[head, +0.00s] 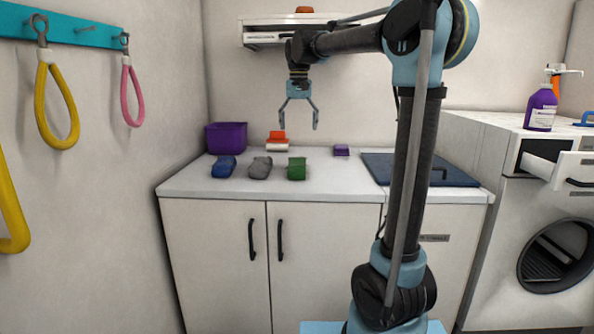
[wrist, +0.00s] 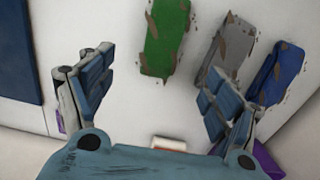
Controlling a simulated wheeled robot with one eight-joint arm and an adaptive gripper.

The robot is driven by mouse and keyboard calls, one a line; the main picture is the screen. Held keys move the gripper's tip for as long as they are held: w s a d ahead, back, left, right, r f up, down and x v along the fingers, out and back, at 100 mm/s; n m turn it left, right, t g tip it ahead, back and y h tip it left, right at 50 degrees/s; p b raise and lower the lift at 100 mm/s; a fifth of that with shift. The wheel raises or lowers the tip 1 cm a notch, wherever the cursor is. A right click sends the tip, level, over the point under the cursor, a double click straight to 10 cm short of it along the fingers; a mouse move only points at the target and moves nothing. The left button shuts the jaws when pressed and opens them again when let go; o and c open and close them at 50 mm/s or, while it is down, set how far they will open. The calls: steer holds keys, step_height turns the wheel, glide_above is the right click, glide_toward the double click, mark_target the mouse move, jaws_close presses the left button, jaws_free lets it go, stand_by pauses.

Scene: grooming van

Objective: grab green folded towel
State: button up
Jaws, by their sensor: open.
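The green folded towel (head: 297,169) lies on the white counter, at the right end of a row with a grey towel (head: 260,167) and a blue towel (head: 224,166). My gripper (head: 298,127) is open and empty, pointing down in the air above the counter near the green towel. In the wrist view the green towel (wrist: 166,38) has brown smudges and lies beyond the open fingers (wrist: 155,95), nearly between them. The grey towel (wrist: 225,52) and blue towel (wrist: 275,74) are to its right there. No towel is touched.
A purple bin (head: 227,137) stands at the counter's back left. A red-and-white item (head: 277,142) and a small purple block (head: 341,150) sit behind the towels. A dark blue panel (head: 420,169) covers the counter's right part. A wall shelf (head: 290,36) is behind my arm. The counter's front strip is clear.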

glide_above(297, 161)
steer(key=f, duration=0.8)
steer(key=shift+d+f, duration=0.3)
steer(key=shift+d, duration=0.05)
steer(key=shift+w+a+f, duration=0.1)
steer(key=shift+a+f, duration=0.1)
steer(key=shift+f, duration=1.15)
steer(key=shift+a+f, duration=0.15)
steer(key=shift+f, duration=1.2)
steer(key=shift+c, duration=0.6)
steer(key=c, duration=1)
